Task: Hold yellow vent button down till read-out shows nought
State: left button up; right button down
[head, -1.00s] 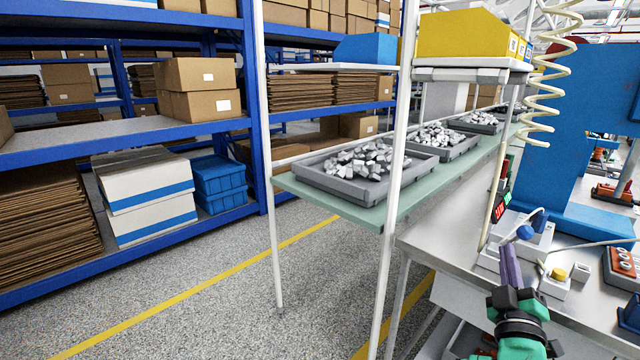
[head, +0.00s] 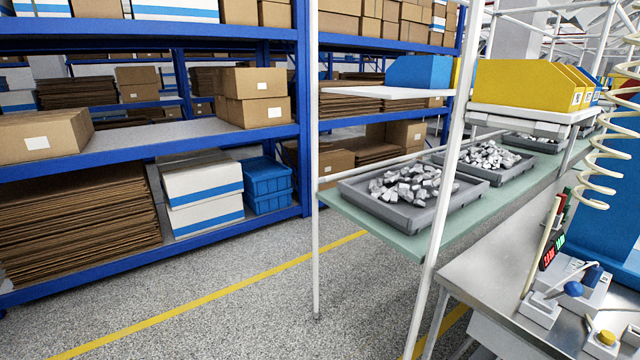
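The yellow vent button (head: 606,338) sits on a small white box at the lower right corner of the head view, on the metal bench. Nothing of mine touches it in view. The read-out (head: 553,250) is a dark panel with red and green lit characters, too small to read, at the right edge. A blue knob (head: 573,288) and a dark blue part stand on a light grey unit between them. Neither of my grippers is in view.
The metal bench (head: 480,280) has a bare stretch left of the units. A coiled cream hose (head: 605,165) hangs above at the right. A green shelf (head: 400,238) holds grey trays of metal pieces. Blue racks with cartons (head: 255,110) fill the left; the floor before them is clear.

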aim_at(609, 338)
jog(key=z, duration=1.75)
